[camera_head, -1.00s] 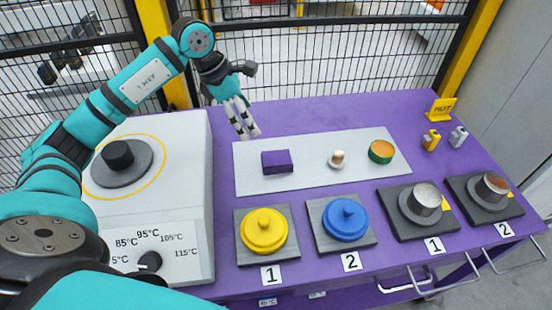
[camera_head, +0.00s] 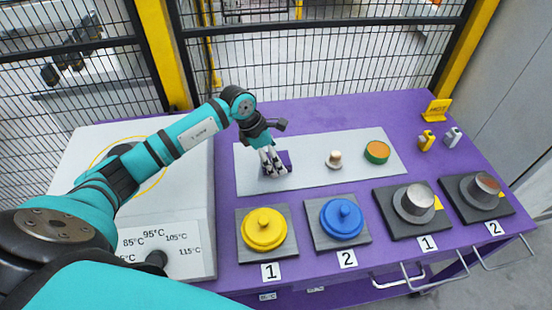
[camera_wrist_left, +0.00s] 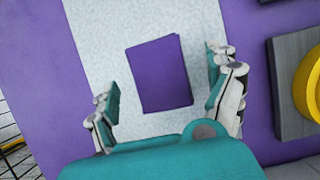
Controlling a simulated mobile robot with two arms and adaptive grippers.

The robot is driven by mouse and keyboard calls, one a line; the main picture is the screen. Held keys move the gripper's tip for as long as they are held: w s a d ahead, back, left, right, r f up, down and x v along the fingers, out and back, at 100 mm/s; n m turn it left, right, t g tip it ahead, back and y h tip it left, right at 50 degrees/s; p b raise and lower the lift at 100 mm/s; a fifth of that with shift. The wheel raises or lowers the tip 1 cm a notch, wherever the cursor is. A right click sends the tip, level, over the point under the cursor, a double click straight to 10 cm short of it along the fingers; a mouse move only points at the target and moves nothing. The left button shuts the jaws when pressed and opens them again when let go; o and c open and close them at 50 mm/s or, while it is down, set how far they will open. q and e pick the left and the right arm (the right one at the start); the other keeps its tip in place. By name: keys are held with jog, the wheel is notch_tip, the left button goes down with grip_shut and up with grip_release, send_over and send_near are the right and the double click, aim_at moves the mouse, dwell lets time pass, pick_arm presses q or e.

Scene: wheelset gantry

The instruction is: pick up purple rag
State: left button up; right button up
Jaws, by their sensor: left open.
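The purple rag (camera_head: 284,157) is a folded rectangular block on the light grey mat (camera_head: 316,180), partly hidden behind my left gripper in the head view. My left gripper (camera_head: 273,171) is open, pointing down at the rag. In the left wrist view the whole rag (camera_wrist_left: 160,74) shows ahead of the open fingers (camera_wrist_left: 165,92), lying between their lines with a gap on both sides. I cannot tell how high the fingertips are above it. My right gripper does not show.
On the mat stand a small knobbed piece (camera_head: 334,159) and a green-orange tin (camera_head: 376,152). In front are a yellow lid (camera_head: 263,230), a blue lid (camera_head: 341,219) and two metal cylinders on dark plates. The white heater (camera_head: 185,215) stands left. A black mesh fence (camera_head: 330,60) runs behind.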

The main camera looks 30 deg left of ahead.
pick_arm(q)
jog(key=shift+x, duration=0.9)
jog(key=shift+a, duration=0.1)
jog(key=shift+c, duration=0.3)
jog(key=c, duration=1.2)
jog(key=shift+r, duration=0.1)
